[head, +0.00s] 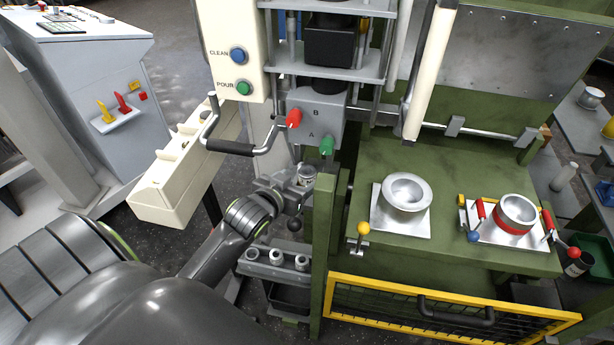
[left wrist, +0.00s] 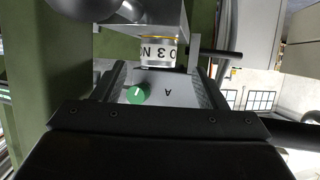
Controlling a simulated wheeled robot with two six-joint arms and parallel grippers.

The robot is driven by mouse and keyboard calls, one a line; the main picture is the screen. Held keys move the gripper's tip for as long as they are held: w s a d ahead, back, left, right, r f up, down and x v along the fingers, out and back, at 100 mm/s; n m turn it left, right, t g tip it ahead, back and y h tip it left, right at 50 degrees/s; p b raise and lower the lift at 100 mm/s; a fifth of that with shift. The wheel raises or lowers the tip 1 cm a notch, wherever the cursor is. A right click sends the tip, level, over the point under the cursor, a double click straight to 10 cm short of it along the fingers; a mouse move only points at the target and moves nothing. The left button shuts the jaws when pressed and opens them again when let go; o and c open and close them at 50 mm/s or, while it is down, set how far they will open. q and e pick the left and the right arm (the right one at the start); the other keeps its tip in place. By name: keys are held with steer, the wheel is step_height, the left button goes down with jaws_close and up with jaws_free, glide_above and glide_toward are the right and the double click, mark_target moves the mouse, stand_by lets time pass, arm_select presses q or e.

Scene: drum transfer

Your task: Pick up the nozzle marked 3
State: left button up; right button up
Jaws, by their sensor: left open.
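A short metal nozzle (left wrist: 158,52) with a white band reading "3" and a yellow ring shows in the left wrist view, by the grey block marked A (left wrist: 175,92) with its green knob (left wrist: 137,94). In the head view the nozzle (head: 306,174) is below the grey block (head: 318,112). My left gripper (head: 297,186) is open, with its fingers (left wrist: 160,75) on either side of the nozzle in the wrist picture. I cannot tell whether they touch it. My right gripper is not in view.
A rack (head: 270,271) with several nozzles stands below my left gripper. A green post (head: 325,240) rises close to the gripper's right. A cream trough (head: 180,170) and a bent crank handle (head: 230,147) are to its left. A green table (head: 450,180) holds two metal cups.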

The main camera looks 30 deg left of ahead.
mark_target(303, 177)
arm_select(q)
steer(key=shift+w+p, duration=0.3)
steer(key=shift+w, duration=0.2)
steer(key=shift+f+p+x, duration=0.2)
steer(key=shift+p+x, duration=0.35)
steer(key=shift+x, duration=1.2)
steer(key=shift+d, duration=0.1)
steer(key=shift+s, duration=0.1)
steer(key=shift+c, duration=0.5)
steer(key=c, duration=0.9)
steer(key=shift+c, duration=0.7)
steer(key=shift+r, duration=0.1)
